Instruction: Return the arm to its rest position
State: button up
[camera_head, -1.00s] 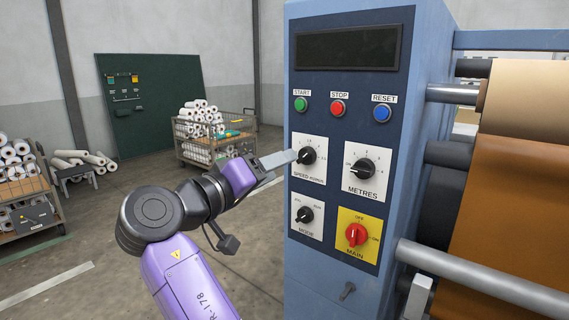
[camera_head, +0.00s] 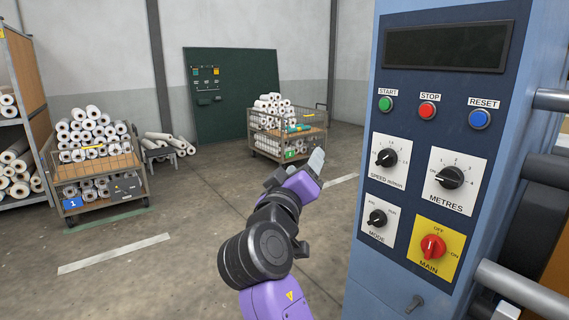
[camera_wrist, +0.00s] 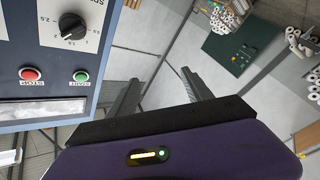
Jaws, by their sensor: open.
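My gripper (camera_head: 316,163) is at the end of my purple and black arm, to the left of the blue press cabinet and apart from its control panel. In the wrist view my gripper (camera_wrist: 160,88) shows its two grey fingers apart with nothing between them. The control panel (camera_head: 436,101) carries the speed knob (camera_head: 386,157), the metres knob (camera_head: 450,177), the mode knob (camera_head: 377,218) and the red main switch (camera_head: 432,246). The wrist view shows the cabinet face (camera_wrist: 50,55) upside down at the left, with a knob and the start and stop buttons.
A cart of white rolls (camera_head: 100,165) marked 1 stands at the left. Another cart (camera_head: 300,146) stands behind my gripper, by a dark green board (camera_head: 225,120). A grey bar (camera_head: 525,290) juts from the press at the lower right.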

jog(key=s+d+f+n+y+p, duration=0.15)
jog(key=s+f+y+p, duration=0.25)
jog(key=s+f+y, duration=0.95)
jog(key=s+d+f+m+g+h+p, duration=0.1)
jog(key=s+d, duration=0.3)
jog(key=s, duration=0.9)
jog(key=s+d+f+m+g+h+p, duration=0.1)
jog(key=s+d+f+m+h+p, duration=0.2)
jog(key=s, duration=1.1)
jog(key=s+d+f+m+g+h+p, duration=0.1)
jog(key=s+d, duration=0.6)
jog(key=s, duration=0.7)
jog(key=shift+d+f+m+g+h+p, duration=0.15)
jog(key=shift+f+m+g+h+p, duration=0.3)
jog(key=shift+h+p, duration=0.65)
jog(key=shift+o, duration=0.2)
